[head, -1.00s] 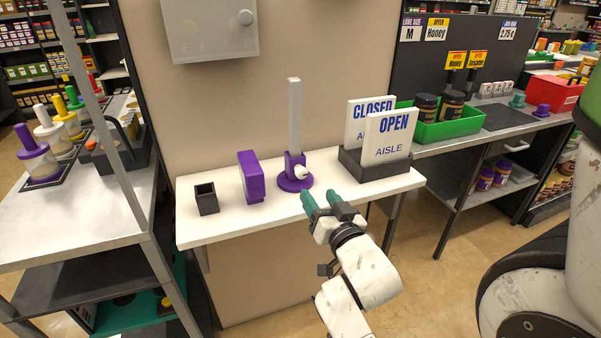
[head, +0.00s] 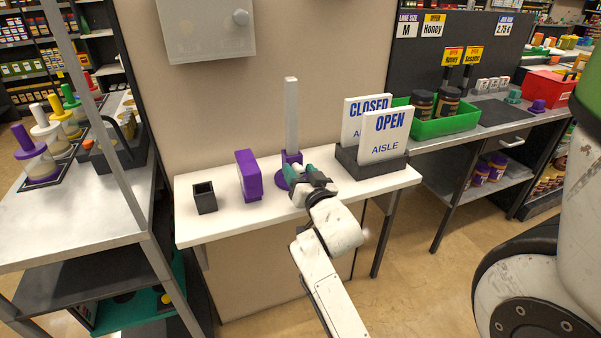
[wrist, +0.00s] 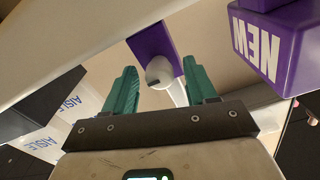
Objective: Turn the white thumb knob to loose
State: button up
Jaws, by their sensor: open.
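A purple stand (head: 286,158) with a tall white post (head: 291,110) stands upright on the white table. In the wrist view its purple part (wrist: 148,38) carries the pale thumb knob (wrist: 158,72), which shows between my two teal fingers. In the head view my gripper (head: 300,173) is right in front of the stand and hides the knob and part of the round purple base. My gripper is open, with a gap visible on either side of the knob. Whether a finger touches it I cannot tell.
A purple block (head: 248,176) and a small black open box (head: 205,198) stand left of the stand. A black holder (head: 372,166) with OPEN and CLOSED signs stands close on the right. The white table's (head: 225,220) front strip is bare.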

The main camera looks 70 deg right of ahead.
jog(key=shift+c, duration=0.3)
grip_shut()
jog(key=n+p, duration=0.1)
jog(key=n, duration=0.3)
jog(key=shift+w+r+n, duration=0.1)
jog(key=shift+n, duration=0.2)
jog(key=n+p, duration=0.1)
jog(key=n, duration=0.3)
jog(key=shift+a+n, duration=0.1)
jog(key=shift+n, duration=0.2)
jog(key=n+p, duration=0.1)
jog(key=n, duration=0.3)
jog(key=shift+n+p, duration=0.3)
jog(key=shift+p, duration=0.1)
jog(key=shift+f+n+p, duration=0.2)
jog(key=shift+n+p, duration=0.3)
jog(key=shift+n, duration=1.6)
